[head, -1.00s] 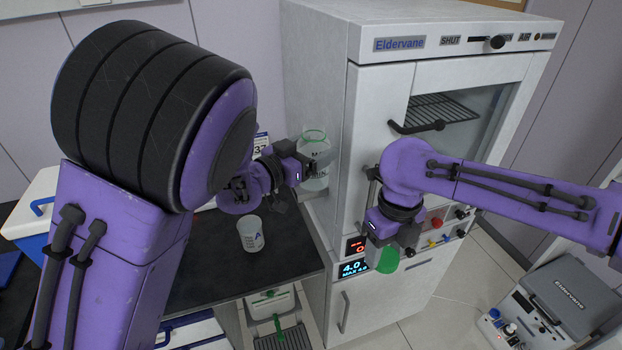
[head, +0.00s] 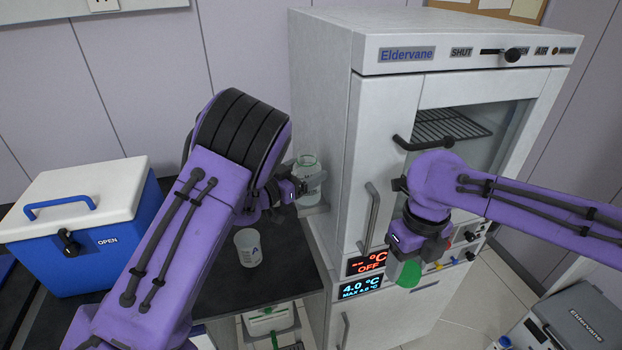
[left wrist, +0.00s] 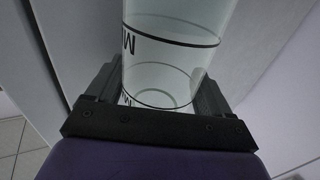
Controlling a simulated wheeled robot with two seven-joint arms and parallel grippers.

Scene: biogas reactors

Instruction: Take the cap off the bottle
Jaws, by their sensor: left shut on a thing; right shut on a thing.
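The clear glass bottle (head: 309,184) is upright beside the white cabinet's left side, with an uncapped mouth and a greenish ring at its neck. My left gripper (head: 299,189) is shut on its body from the left. In the left wrist view the bottle (left wrist: 168,62), with dark printed lines, stands between the two jaws (left wrist: 160,88). The green cap (head: 408,274) is apart from the bottle, to its right in front of the cabinet. My right gripper (head: 406,260) is shut on the cap, which hangs below it with its disc facing the camera. The jaws partly hide it.
The white Eldervane cabinet (head: 375,115) stands close behind both grippers, with handles and displays on its front. A clear beaker (head: 247,248) stands on the black worktop (head: 245,295). A blue cooler box (head: 85,245) with a white lid is at left.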

